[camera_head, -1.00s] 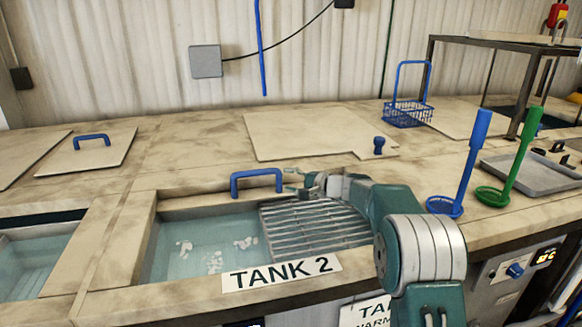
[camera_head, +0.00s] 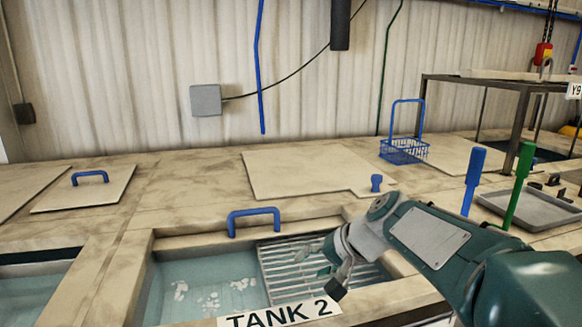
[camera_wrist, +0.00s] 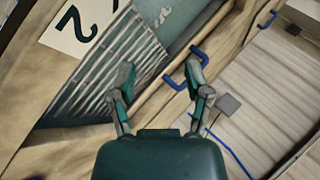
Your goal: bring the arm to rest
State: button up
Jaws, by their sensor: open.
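My gripper (camera_wrist: 160,78) is open and empty in the wrist view, its two fingers spread apart. In the head view my gripper (camera_head: 332,276) hangs over the slatted metal rack (camera_head: 285,262) on the right side of tank 2. My arm reaches in from the lower right and hides part of the rack and the worktop. The tank 2 water (camera_head: 205,285) holds several pale floating bits. A blue handle (camera_head: 253,221) stands at the tank's back edge. It also shows in the wrist view near my fingertips (camera_wrist: 176,80).
A blue wire basket (camera_head: 404,151) stands at the back right. A blue ladle (camera_head: 474,180) and a green ladle (camera_head: 519,185) stand upright beside my arm. A grey tray (camera_head: 530,209) lies at the right. A lid with a blue handle (camera_head: 88,178) lies at the left.

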jog(key=s+d+f+n+h, duration=0.1)
jog(key=s+d+f+h, duration=0.1)
jog(key=s, duration=0.5)
jog(key=s+d+f+h, duration=0.2)
jog(key=s+d+h, duration=0.1)
jog(key=s+d, duration=0.2)
jog(key=s+d+f+n+t+h, duration=0.1)
jog(key=s+d, duration=0.3)
jog(key=s, duration=0.6)
jog(key=shift+f+n+h, duration=0.3)
jog(key=shift+f+h, duration=0.15)
jog(key=shift+h, duration=0.25)
